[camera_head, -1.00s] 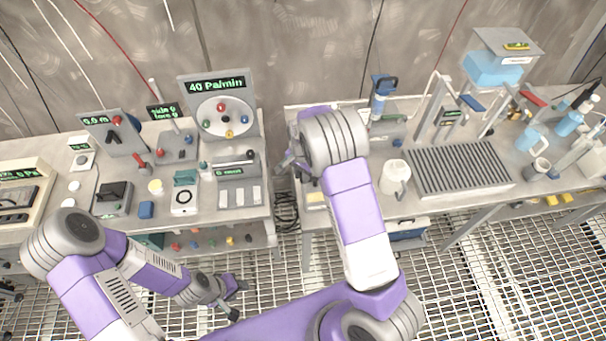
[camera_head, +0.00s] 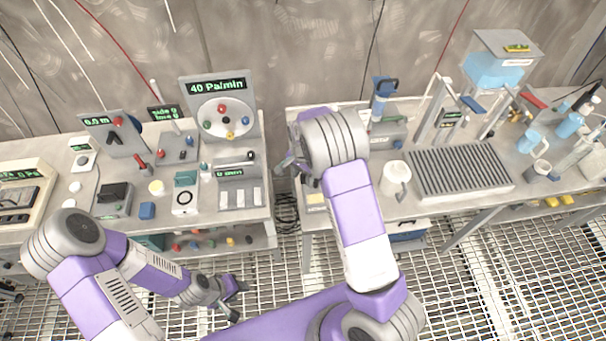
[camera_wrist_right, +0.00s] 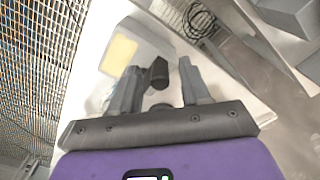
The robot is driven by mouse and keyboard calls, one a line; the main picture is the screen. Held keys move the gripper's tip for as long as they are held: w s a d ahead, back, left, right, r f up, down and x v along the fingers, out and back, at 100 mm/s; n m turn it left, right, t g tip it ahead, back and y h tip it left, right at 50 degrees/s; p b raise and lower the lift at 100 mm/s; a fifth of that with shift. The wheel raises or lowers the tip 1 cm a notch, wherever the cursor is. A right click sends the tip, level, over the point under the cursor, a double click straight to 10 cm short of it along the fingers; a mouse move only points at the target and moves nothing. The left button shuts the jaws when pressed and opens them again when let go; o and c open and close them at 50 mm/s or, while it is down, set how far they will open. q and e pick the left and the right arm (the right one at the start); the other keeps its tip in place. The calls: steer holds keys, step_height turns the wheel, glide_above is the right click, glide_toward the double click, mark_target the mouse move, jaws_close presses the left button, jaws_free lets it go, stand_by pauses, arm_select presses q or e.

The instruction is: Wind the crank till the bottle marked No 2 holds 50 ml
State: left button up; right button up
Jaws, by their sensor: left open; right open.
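My right gripper (camera_head: 290,165) hangs at the left end of the right-hand bench, mostly hidden by its own wrist in the head view. In the right wrist view, the right gripper (camera_wrist_right: 160,88) has its fingers apart, with a dark knob-like part (camera_wrist_right: 158,72) showing between them. I cannot tell whether this is the crank's handle or whether the fingers touch it. My left gripper (camera_head: 232,298) is open and empty, low over the grating in front of the left bench. Blue bottles (camera_head: 570,123) stand at the far right; no No 2 mark is readable.
A ribbed grey tray (camera_head: 460,171) and a white jug (camera_head: 395,179) stand on the right bench. A blue tank (camera_head: 493,68) stands behind. The left bench carries a 40 Pa/min display (camera_head: 216,86) and several small devices. A gap with coiled cable separates the benches.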

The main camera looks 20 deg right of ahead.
step_height(320, 180, up, 8)
steer(key=shift+f, duration=0.25)
stand_by(0.5)
